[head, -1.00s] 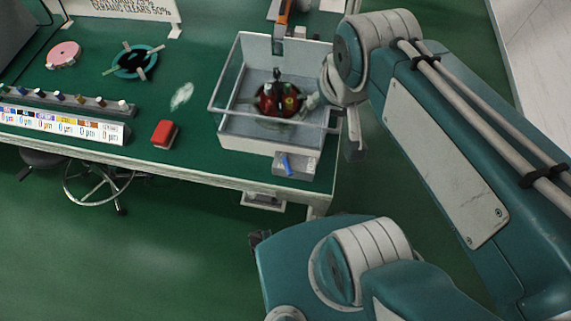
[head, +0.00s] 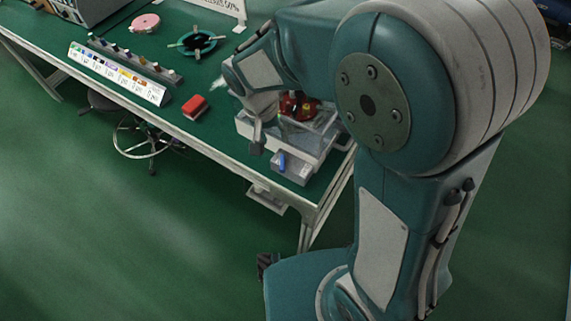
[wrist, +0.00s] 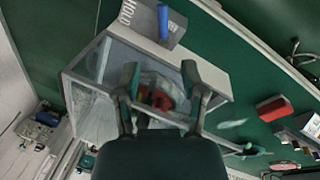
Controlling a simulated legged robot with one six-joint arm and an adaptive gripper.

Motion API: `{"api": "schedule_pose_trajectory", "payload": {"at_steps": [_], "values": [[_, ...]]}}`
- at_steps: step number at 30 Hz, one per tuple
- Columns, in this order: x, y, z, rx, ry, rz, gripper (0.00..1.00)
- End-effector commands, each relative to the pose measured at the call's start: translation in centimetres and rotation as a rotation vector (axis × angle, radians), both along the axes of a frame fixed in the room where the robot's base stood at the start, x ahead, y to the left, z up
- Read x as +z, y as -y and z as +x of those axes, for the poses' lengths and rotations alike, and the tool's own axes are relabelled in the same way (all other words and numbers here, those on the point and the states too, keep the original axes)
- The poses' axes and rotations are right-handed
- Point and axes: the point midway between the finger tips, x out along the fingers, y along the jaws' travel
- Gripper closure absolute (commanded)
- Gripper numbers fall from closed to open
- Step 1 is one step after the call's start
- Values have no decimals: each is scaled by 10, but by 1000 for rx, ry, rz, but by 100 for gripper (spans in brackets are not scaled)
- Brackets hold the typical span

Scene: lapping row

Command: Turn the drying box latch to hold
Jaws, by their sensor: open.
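The drying box (head: 318,143) is a pale, clear-walled box near the table's front edge, with dark and red items inside. In the wrist view its wall (wrist: 213,78) and red contents show beyond the fingers. The latch is a blue handle (head: 281,161) on a grey block at the box's front. In the wrist view the blue handle (wrist: 163,20) stands at the top, beside the word HOLD on the grey block (wrist: 152,42). My gripper (wrist: 163,80) is open and empty, apart from the handle. In the head view my gripper (head: 257,140) hangs left of the latch; its fingertips are unclear.
A red block (head: 195,107) lies left of the box on the green table. A label strip (head: 118,74) with several small knobs and a dark ring fixture (head: 197,42) are farther left. A stool (head: 146,140) stands below the table edge; floor in front is open.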

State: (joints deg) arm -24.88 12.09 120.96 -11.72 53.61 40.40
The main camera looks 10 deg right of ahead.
Motion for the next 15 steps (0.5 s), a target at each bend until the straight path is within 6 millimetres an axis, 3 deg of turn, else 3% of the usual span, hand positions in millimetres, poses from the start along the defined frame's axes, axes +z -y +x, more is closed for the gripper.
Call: {"api": "schedule_pose_trajectory", "payload": {"at_steps": [5, 15], "values": [[-16, 1, -1, 0, -5, -5, 46], [-77, 17, -3, 0, -6, -2, 46]]}}
